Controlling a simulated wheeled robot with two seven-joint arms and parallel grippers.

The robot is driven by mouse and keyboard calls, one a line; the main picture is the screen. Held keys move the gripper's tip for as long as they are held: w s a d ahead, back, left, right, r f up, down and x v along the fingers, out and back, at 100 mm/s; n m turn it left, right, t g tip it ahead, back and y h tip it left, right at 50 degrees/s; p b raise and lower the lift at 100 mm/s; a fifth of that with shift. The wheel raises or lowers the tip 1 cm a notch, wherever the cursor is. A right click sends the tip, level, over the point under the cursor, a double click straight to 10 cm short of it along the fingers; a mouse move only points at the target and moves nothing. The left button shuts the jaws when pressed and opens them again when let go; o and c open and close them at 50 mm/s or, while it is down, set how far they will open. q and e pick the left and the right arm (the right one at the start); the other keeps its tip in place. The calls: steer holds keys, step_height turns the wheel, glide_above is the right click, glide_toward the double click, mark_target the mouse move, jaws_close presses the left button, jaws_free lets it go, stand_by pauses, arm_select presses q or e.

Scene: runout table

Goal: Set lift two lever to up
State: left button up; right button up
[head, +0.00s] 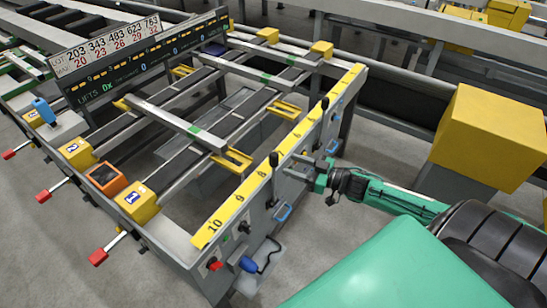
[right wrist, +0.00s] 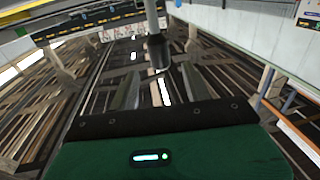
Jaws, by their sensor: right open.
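Two upright levers with black grips stand along the near side of the runout table (head: 262,195). The nearer lever (head: 273,160) is beside the yellow number strip (head: 240,201); the farther lever (head: 325,103) stands higher in the picture. I cannot read a label that tells which is lift two. My right gripper (head: 299,171) is open, just right of the nearer lever, with its fingers pointing toward it. In the right wrist view a black grip on a grey shaft (right wrist: 158,50) shows ahead of the finger gap (right wrist: 160,92); contact cannot be told. My left gripper is out of view.
Blue handles (head: 283,212) sit on the side panel near my right gripper. Red-handled levers (head: 98,257) and numbered yellow boxes (head: 137,204) line the left end. A yellow box (head: 487,137) stands at the right.

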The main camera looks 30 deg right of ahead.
mark_target(274, 158)
steer(key=shift+p+x, duration=0.55)
steer(key=shift+x, duration=3.15)
jaws_close()
